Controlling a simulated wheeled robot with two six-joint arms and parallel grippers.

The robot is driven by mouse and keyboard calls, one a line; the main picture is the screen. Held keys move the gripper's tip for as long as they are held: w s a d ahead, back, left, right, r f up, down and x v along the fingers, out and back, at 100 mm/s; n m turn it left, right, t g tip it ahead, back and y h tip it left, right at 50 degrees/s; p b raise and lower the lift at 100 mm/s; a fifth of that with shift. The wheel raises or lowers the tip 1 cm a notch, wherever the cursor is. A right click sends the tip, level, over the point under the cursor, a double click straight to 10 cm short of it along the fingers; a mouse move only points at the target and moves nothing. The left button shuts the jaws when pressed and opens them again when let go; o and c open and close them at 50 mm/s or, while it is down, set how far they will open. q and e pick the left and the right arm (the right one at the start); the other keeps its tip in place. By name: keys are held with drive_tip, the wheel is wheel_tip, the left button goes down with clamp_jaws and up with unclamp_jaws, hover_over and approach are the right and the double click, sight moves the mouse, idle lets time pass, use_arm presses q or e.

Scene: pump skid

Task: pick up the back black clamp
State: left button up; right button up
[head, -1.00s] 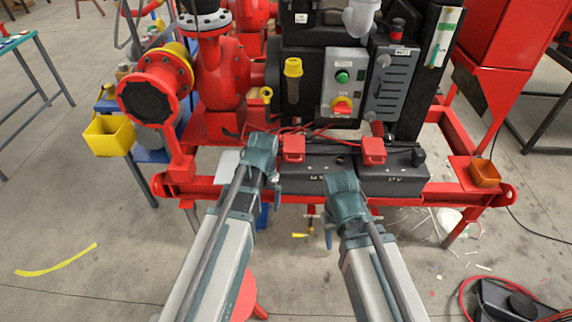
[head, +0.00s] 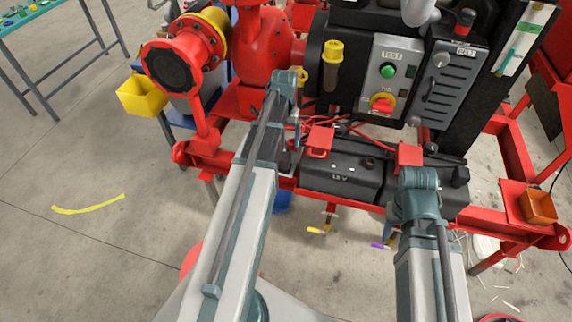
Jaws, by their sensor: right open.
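I cannot pick out a black clamp for certain; dark parts and red cables crowd the area behind the batteries, partly hidden by my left arm. Two black batteries (head: 342,178) sit in the red frame, with a red cover or clamp (head: 320,139) on the left one and another red one (head: 410,155) to the right. My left gripper (head: 297,138) is by the left end of the batteries, mostly hidden by its own wrist; its jaws are unclear. My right gripper (head: 389,232) is open in front of the right battery, pointing down, with nothing seen in it.
The red pump (head: 262,50) stands behind on the left. A control box (head: 392,75) with green and red buttons is behind the batteries. A yellow bin (head: 142,95) hangs at left and an orange bin (head: 538,206) sits at right. Yellow-handled (head: 317,230) and purple-handled (head: 380,246) items show below the frame.

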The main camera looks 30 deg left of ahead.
sight(285, 156)
use_arm(q)
wheel_tip(285, 156, down, 7)
drive_tip(key=b, duration=0.6)
drive_tip(key=shift+f+b, duration=0.2)
drive_tip(key=shift+b, duration=0.1)
wheel_tip(285, 156, down, 5)
drive_tip(key=b, duration=0.5)
drive_tip(key=shift+a+f, duration=0.1)
drive_tip(key=shift+f, duration=0.05)
clamp_jaws()
